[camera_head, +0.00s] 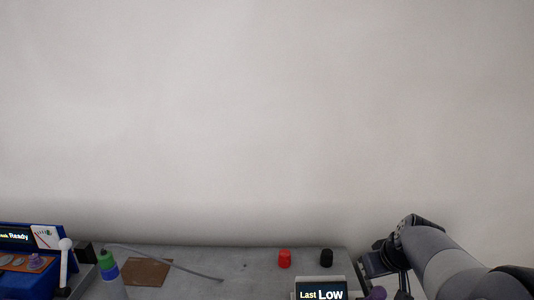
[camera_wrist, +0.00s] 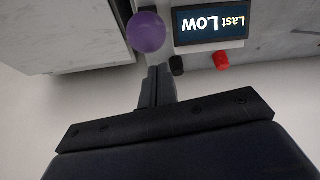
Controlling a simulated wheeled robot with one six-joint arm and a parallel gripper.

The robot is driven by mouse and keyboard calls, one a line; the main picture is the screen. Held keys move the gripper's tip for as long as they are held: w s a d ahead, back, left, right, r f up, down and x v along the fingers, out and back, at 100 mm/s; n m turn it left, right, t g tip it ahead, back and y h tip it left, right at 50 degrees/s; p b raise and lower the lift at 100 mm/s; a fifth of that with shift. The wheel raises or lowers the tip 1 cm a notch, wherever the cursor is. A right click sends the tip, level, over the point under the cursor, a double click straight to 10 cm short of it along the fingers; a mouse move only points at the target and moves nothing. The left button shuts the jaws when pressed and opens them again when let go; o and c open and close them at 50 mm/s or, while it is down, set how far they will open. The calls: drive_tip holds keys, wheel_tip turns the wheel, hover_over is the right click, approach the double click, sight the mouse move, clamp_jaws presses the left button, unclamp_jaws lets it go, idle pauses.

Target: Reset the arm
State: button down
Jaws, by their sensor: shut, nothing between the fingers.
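My arm comes in from the right in the head view, with my gripper (camera_head: 378,266) at its end, partly hidden by the wrist. In the wrist view my gripper (camera_wrist: 157,72) shows as dark fingers closed together, with nothing between them. A purple round knob (camera_wrist: 146,32) appears just beyond the fingertips in the wrist view, seemingly apart from them; its purple top also shows in the head view (camera_head: 377,293).
A display reading "Last Low" (camera_head: 321,294) stands near a red cap (camera_head: 284,258) and a black cap (camera_head: 326,258) on a grey bench (camera_head: 235,262). At left are a green-topped bottle (camera_head: 108,266), a brown board (camera_head: 147,271) and a blue device (camera_head: 30,285). A bare wall rises behind.

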drive_tip(key=w+r+g+p, duration=0.1)
drive_tip(key=w+g+p, duration=0.2)
drive_tip(key=w+p, duration=0.4)
drive_tip(key=s+a+r+b, duration=0.1)
drive_tip(key=s+a+r, duration=0.1)
drive_tip(key=s+r, duration=0.4)
drive_tip(key=shift+r+h+b, duration=0.3)
drive_tip(key=shift+r+b, duration=0.1)
drive_tip(key=shift+r, duration=0.85)
drive_tip(key=shift+s, duration=0.15)
